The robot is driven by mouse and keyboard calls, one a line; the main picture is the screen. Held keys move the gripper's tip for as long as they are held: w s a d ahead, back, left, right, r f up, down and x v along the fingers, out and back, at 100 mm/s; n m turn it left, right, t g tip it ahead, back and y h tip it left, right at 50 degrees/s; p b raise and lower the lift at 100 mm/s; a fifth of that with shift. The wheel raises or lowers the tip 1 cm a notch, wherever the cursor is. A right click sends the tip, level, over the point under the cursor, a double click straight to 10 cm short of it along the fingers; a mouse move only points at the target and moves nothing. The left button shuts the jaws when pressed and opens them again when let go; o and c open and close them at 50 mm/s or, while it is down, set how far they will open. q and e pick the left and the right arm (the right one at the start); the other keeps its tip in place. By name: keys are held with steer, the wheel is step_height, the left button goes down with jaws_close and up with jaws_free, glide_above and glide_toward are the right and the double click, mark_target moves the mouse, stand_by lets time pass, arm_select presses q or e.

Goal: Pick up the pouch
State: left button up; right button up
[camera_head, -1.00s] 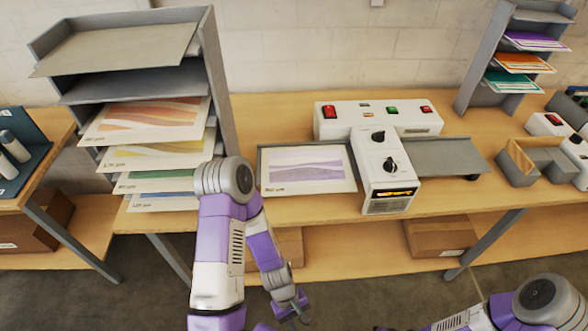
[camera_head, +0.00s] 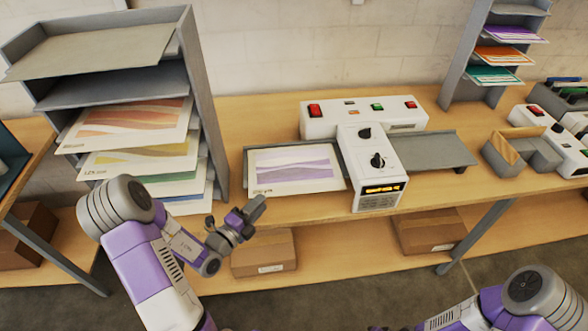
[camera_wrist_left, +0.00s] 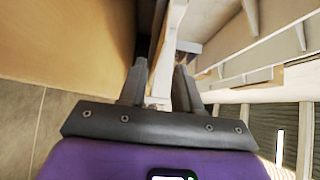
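A pouch (camera_head: 294,168) with purple wave print lies flat on the grey feed tray (camera_head: 251,161) at the left of the white laminator (camera_head: 370,150). My left gripper (camera_head: 250,212) is at the table's front edge, left of and nearer than the pouch, and apart from it. In the left wrist view its two fingers (camera_wrist_left: 160,84) stand apart with a gap between them. Pale shapes show beyond the gap; I cannot tell that anything is held. My right arm is at the lower right of the head view, with its gripper out of the frame.
A grey rack (camera_head: 208,100) with several printed sheets stands at the left, close to my left arm. A grey exit tray (camera_head: 440,150) is right of the laminator. Cardboard boxes (camera_head: 264,256) sit on the lower shelf. A second rack (camera_head: 462,60) stands at the back right.

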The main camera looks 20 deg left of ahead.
mark_target(274, 192)
arm_select(q)
steer(key=b+x, duration=0.1)
steer(key=x, duration=0.6)
steer(key=shift+d+f, duration=0.1)
steer(key=shift+d, duration=0.05)
jaws_close()
